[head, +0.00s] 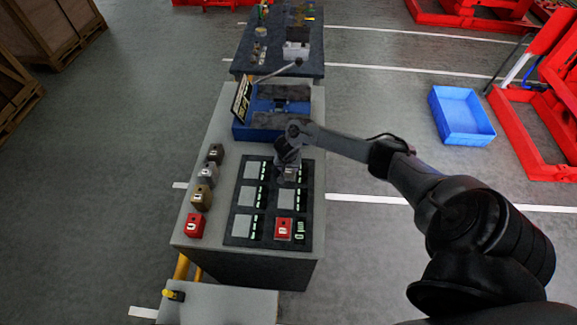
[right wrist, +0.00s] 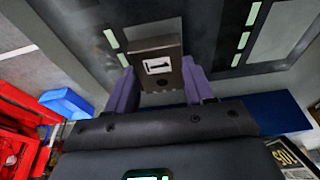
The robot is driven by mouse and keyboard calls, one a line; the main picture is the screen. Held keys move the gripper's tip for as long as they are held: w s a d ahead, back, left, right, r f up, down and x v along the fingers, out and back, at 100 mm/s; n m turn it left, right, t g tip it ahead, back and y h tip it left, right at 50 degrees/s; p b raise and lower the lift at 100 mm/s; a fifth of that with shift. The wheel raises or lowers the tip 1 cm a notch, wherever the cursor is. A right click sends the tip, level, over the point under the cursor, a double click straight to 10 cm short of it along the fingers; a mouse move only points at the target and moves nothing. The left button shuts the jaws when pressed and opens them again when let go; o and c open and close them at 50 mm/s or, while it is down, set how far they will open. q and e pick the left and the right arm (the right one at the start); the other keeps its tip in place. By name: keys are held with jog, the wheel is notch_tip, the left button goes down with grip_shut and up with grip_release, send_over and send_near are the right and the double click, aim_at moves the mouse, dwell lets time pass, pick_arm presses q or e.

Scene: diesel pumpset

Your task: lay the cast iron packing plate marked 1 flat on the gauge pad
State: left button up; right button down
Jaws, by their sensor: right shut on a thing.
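My right gripper (head: 288,164) is over the upper right of a dark board (head: 268,185) with several light grey square pads. In the right wrist view its purple fingers (right wrist: 160,88) are shut on a dark grey-brown plate (right wrist: 158,48), whose white label shows a sideways 1. Part of a light pad (right wrist: 150,30) shows behind the plate. I cannot tell whether the plate touches the pad, or which pad is the gauge pad. A red block (head: 284,229) sits on the lower right pad. My left gripper is not in view.
Left of the board stand several marked blocks: black (head: 215,153), grey (head: 208,172), brown (head: 201,195) and red (head: 194,225). A blue fixture (head: 262,131) with a lever and sign stands behind the board. A blue bin (head: 461,115) is on the floor at right.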

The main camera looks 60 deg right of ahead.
dwell(0.5)
jog(key=shift+f, duration=0.25)
jog(key=shift+f, duration=0.35)
jog(key=shift+f, duration=0.1)
jog(key=shift+c, duration=1.6)
grip_release()
jog(key=p+v, duration=0.3)
jog(key=v, duration=0.7)
jog(key=shift+w+d, duration=0.1)
jog(key=shift+r+p, duration=0.3)
jog(key=shift+r, duration=0.15)
